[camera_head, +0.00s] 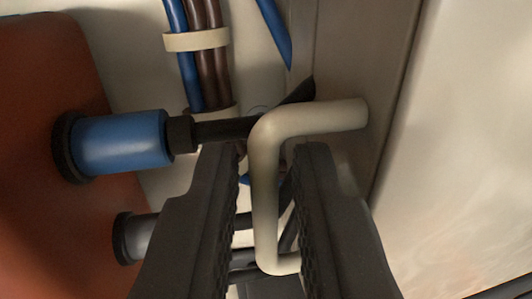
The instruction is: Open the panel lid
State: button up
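A beige bar handle (265,190) stands in the middle of the camera_head view. Its upper arm bends right and meets a grey-brown panel (362,55), which seems to be the lid. My gripper (268,150) has its two black fingers on either side of the handle's long bar. A narrow gap shows between the bar and each finger, so the gripper looks open around it. The handle's lower end bends right and is partly hidden by the right finger. I cannot tell how far the lid stands open.
On the left is a red-brown box (40,120) with a blue terminal (122,142) and a grey terminal (135,238), with black cables running behind the handle. Brown and blue cables (205,70) run through a beige clip (197,40). A pale surface (465,150) fills the right.

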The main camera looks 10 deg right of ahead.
grip_shut()
jog(key=shift+s+d, duration=0.1)
jog(key=shift+s, duration=0.15)
